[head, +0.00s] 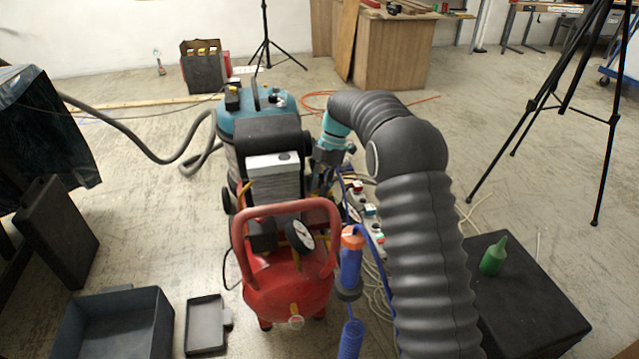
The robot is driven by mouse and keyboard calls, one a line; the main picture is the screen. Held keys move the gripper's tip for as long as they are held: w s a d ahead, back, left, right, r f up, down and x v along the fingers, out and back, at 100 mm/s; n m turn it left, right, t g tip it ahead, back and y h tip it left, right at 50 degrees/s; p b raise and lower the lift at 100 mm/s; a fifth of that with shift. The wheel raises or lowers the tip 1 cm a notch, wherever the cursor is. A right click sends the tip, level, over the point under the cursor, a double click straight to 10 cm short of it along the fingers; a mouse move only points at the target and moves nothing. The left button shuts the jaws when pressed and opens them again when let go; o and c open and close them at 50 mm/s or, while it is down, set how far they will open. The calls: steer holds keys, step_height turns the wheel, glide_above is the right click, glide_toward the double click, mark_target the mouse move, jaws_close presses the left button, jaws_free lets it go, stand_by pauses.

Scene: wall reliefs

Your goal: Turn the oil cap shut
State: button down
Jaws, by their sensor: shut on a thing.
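A red air compressor (290,285) stands in the middle of the head view, with a silver finned pump block (273,178), a dark motor housing and a pressure gauge (300,236). My arm, in a dark ribbed sleeve, reaches along the compressor's right side. My gripper (322,184) points down just right of the pump block, below the teal wrist. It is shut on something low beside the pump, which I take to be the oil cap. The cap itself is hidden by the fingers and machine parts, so its angle and seating cannot be seen.
A green bottle (493,256) stands on a black box (518,300) at right. A blue coiled hose (350,340) and cables lie close to my arm. A blue vacuum (255,108) stands behind the compressor. Grey trays (115,325) are at front left; tripod legs (545,95) at right.

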steer(key=shift+n, duration=0.5)
steer(key=c, duration=0.9)
jaws_free()
steer(key=shift+w, duration=0.1)
step_height(320, 180, up, 10)
steer(key=shift+f, duration=0.1)
